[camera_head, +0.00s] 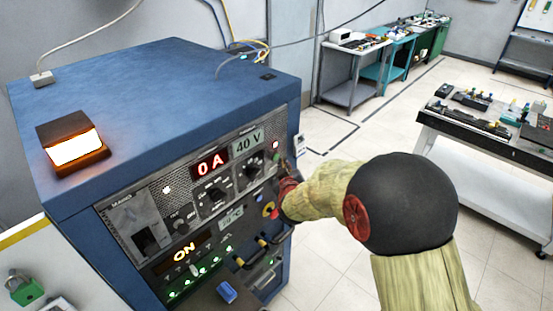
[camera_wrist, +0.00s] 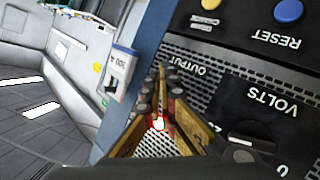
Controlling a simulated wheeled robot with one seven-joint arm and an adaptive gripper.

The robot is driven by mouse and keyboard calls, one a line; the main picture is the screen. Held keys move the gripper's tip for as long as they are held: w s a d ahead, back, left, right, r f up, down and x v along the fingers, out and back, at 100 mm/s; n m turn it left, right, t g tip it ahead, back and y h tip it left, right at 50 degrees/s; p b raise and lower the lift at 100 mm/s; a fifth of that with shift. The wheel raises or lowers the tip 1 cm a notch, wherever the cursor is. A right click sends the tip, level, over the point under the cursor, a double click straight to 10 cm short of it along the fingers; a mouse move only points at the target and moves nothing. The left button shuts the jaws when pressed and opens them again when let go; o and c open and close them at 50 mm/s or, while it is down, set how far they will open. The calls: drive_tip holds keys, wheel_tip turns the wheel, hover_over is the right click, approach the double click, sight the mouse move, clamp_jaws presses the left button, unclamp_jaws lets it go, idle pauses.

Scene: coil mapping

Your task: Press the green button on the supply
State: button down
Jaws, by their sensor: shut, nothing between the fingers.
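The blue supply cabinet (camera_head: 165,85) stands at the left of the head view, its front panel reading 0 A, 40 V and ON. My gripper (camera_head: 284,164) is at the panel's upper right edge, right of the voltage knob (camera_head: 249,168). A small green spot (camera_head: 276,156), possibly the green button, shows beside the fingertips. In the wrist view my gripper (camera_wrist: 161,72) is shut and empty, its tips over the panel edge near the OUTPUT label (camera_wrist: 197,68). Contact cannot be told; no green button is visible there.
A blue RESET button (camera_wrist: 289,10) and a yellow button (camera_wrist: 210,3) are on the panel. An orange lamp (camera_head: 76,145) and cables are on the cabinet top. A bench (camera_head: 480,130) with equipment stands at right. The floor between is clear.

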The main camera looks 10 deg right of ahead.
drive_tip(key=s+d, duration=0.1)
drive_tip(key=s, duration=0.1)
drive_tip(key=s+d+b, duration=0.1)
drive_tip(key=s+d, duration=0.1)
idle(0.7)
idle(0.6)
